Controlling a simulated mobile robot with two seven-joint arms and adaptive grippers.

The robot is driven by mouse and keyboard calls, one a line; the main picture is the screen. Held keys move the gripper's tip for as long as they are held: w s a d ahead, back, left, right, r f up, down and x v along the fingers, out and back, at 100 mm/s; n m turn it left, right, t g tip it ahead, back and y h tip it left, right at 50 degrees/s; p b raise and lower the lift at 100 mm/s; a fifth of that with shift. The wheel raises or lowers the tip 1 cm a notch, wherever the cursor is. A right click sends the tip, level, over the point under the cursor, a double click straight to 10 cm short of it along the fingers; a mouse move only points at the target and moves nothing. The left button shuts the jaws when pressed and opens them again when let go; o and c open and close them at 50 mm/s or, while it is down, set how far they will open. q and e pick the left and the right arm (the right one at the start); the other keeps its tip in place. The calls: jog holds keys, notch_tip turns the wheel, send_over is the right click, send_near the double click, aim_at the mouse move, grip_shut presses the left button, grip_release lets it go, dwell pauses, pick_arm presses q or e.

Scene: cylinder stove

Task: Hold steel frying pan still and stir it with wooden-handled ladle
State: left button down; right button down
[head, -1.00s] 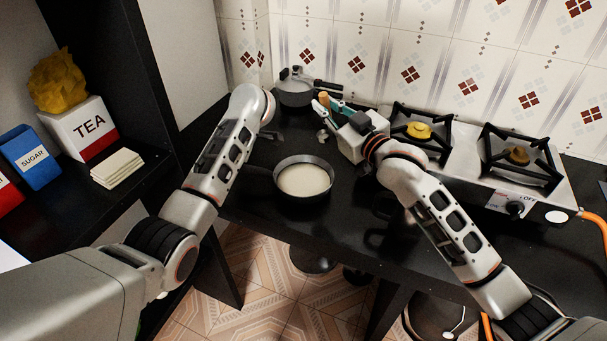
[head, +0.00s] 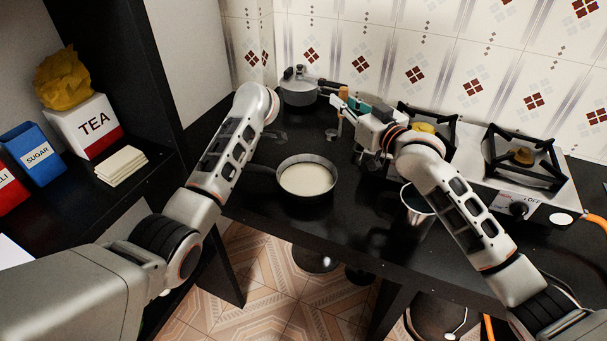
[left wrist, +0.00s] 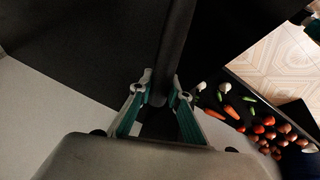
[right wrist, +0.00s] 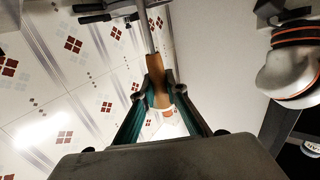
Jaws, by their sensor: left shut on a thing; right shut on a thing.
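The steel frying pan (head: 306,179), dark-sided with a pale creamy filling, sits flat on the black counter. Its dark handle (head: 261,168) points left. My left gripper (left wrist: 160,92) is shut on the handle, which runs between its fingers in the left wrist view; in the head view my own arm mostly hides this grip. My right gripper (head: 350,106) is shut on the wooden handle of the ladle (right wrist: 155,66), behind and right of the pan. The ladle's metal shaft shows beyond the handle in the right wrist view. I cannot clearly make out its bowl.
A lidded grey pot (head: 299,92) stands at the back by the tiled wall. A steel pot (head: 418,208) stands under my right arm. The gas stove (head: 520,190) is at the right. The tea box (head: 92,128) and sugar box (head: 36,158) are on the left shelf.

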pick_arm(q)
jog(key=c, duration=1.8)
grip_release()
jog(key=v, duration=1.2)
